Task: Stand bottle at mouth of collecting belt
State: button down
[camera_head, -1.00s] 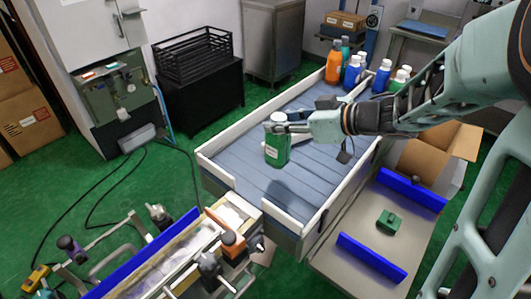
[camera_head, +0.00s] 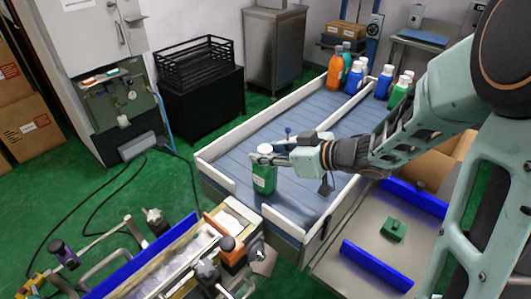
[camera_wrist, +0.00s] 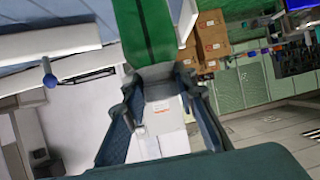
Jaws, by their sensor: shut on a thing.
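A green bottle (camera_head: 264,179) with a white cap and a pale label is upright at the near end of the collecting belt (camera_head: 284,137), close to the gap in the white end rails. My gripper (camera_head: 266,157) is shut on its upper part, coming from the right. In the wrist view the green bottle (camera_wrist: 144,30) lies between my gripper's fingertips (camera_wrist: 154,72). I cannot tell whether its base touches the belt.
An orange bottle (camera_head: 335,72) and several blue and green ones stand at the belt's far end. White rails (camera_head: 285,222) edge the belt. The applicator (camera_head: 165,255) stands at the near left. A side table (camera_head: 375,243) with blue guides is at the right. The middle of the belt is clear.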

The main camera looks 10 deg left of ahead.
jog(key=c, duration=1.6)
grip_release()
jog(key=shift+f, duration=0.1)
jog(key=shift+d+r, duration=0.25)
jog(key=shift+r, duration=0.05)
jog(key=p+v, duration=0.2)
jog(key=v, duration=0.9)
jog(key=shift+s+d, duration=0.2)
jog(key=shift+s, duration=0.05)
